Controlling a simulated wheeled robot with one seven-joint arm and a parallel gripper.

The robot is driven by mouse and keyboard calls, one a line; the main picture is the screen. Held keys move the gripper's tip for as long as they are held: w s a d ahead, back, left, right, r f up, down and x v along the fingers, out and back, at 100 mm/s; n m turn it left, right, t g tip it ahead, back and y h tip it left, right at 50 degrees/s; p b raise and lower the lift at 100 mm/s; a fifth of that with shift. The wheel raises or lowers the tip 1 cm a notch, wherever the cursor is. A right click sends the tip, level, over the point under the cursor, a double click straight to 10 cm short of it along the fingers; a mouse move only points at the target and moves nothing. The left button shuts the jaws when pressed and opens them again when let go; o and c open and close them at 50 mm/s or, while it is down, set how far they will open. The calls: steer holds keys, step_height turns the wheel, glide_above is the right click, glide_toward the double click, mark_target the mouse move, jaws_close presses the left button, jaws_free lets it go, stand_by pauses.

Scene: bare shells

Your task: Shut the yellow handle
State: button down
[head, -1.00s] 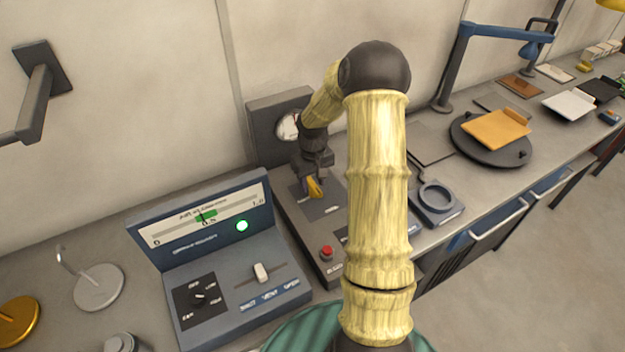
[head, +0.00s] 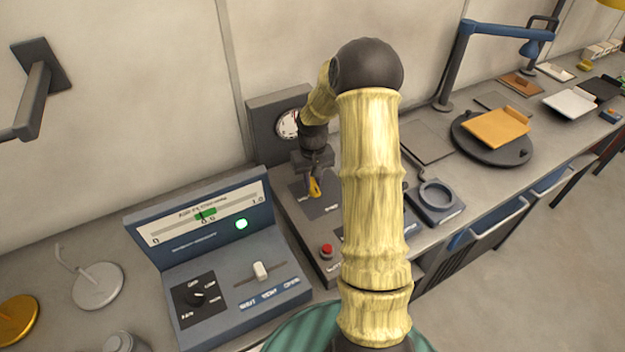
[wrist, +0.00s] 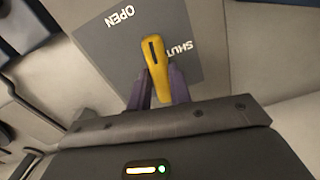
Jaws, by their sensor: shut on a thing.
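The yellow handle (head: 315,189) sits on a dark square plate (head: 327,207) on the grey unit at the back of the bench. In the wrist view the handle (wrist: 154,58) lies over the plate (wrist: 105,45), which is lettered OPEN at the upper left and SHUT at the right. The handle's tip lies between the two words, with its side close to SHUT. My gripper (wrist: 159,84) is shut on the handle, with a purple finger on each side. In the head view my gripper (head: 314,177) is small and partly hides the handle.
A round gauge (head: 289,124) stands behind the handle, and a red button (head: 327,251) sits in front. A blue console (head: 215,255) with a lit green lamp is at the left. A ring-shaped holder (head: 436,196) lies right of my arm.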

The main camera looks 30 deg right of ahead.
steer(key=m, duration=0.4)
steer(key=shift+b, duration=0.4)
steer(key=m, duration=0.8)
steer(key=shift+w+r+p, duration=0.1)
steer(key=shift+r+p, duration=0.05)
steer(key=shift+p, duration=0.2)
steer(key=shift+m+p, duration=0.45)
steer(key=shift+m, duration=1.55)
steer(key=c, duration=1.3)
jaws_free()
